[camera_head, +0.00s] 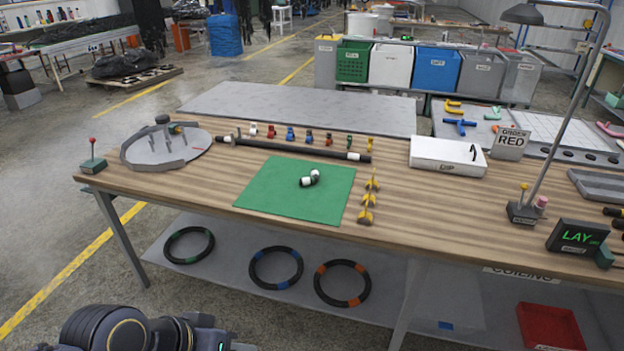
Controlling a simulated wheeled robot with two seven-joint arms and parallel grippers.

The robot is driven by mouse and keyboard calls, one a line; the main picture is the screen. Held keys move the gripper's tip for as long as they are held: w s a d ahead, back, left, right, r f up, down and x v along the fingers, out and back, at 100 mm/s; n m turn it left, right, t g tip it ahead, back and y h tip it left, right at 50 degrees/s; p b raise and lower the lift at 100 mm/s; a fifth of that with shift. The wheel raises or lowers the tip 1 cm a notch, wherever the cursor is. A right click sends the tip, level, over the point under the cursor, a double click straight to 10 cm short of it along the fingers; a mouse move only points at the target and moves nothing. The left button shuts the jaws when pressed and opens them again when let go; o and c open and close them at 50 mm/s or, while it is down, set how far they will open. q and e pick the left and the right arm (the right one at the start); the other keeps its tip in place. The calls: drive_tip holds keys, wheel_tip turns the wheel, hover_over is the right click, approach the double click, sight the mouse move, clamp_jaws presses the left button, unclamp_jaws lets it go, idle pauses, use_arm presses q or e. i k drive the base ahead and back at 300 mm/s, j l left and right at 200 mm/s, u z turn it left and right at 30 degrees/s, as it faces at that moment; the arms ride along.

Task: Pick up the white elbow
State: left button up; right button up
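A small white elbow (307,181) with black parts lies on the green mat (270,195), a little right of the mat's middle. The mat lies flat on the wooden table (215,175). Nothing touches the elbow. Part of my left arm shows at the bottom left edge, in front of the table and well away from the elbow. Its gripper fingers do not show. My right arm and gripper are not in view.
A black rod (290,148) lies behind the mat, with several small coloured fittings beyond it. Yellow pieces (368,200) stand right of the mat. A white box (447,155), a lamp (558,110) and a LAY display (578,237) stand further right. Black rings (276,268) are below.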

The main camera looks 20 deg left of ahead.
sight(307, 181)
drive_tip(key=j+z, duration=0.15)
drive_tip(key=z, duration=0.55)
drive_tip(key=j+z, duration=0.45)
drive_tip(key=j, duration=0.4)
drive_tip(key=j+z, duration=0.4)
drive_tip(key=j, duration=1.2)
drive_tip(key=i+j+z, duration=0.1)
drive_tip(key=j, duration=0.65)
